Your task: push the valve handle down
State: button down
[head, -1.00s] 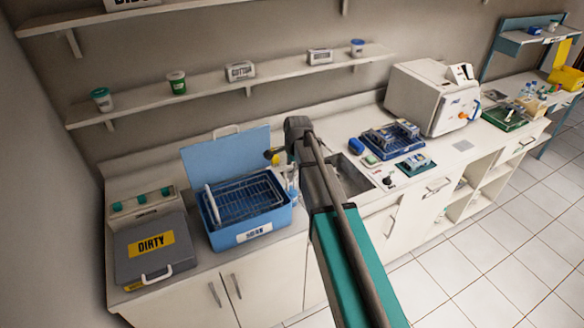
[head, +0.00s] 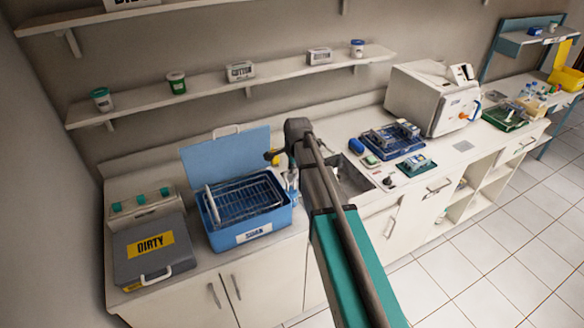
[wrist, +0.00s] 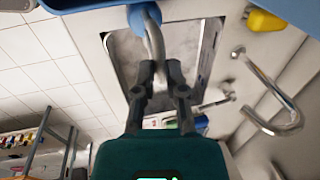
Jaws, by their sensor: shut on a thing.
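My gripper (wrist: 154,72) is in the middle of the wrist view, its two dark fingers closed on a thin grey curved piece (wrist: 154,45). That piece runs up to a round blue part (wrist: 143,18) above the sink edge. I cannot tell for certain whether this is the valve handle. A yellow handle-like part (wrist: 265,20) shows at the upper right of the wrist view, apart from my fingers. A yellow tip also shows in the head view (head: 275,157), left of my arm's end. In the head view my arm hides the fingers.
A metal sink (head: 352,180) lies right of my arm, with a bent tap (wrist: 275,115) beside it. A blue open-lidded tub (head: 245,208) stands close on the left, with a box marked DIRTY (head: 150,255) beyond it. Blue trays (head: 393,141) and a white machine (head: 430,100) stand farther right.

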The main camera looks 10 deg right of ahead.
notch_tip(320, 180, down, 2)
jog(key=shift+f+b, duration=0.25)
jog(key=shift+b, duration=0.7)
jog(key=shift+s, duration=0.15)
jog(key=shift+f, duration=0.1)
jog(key=c, duration=0.7)
grip_release()
jog(key=shift+r, duration=0.2)
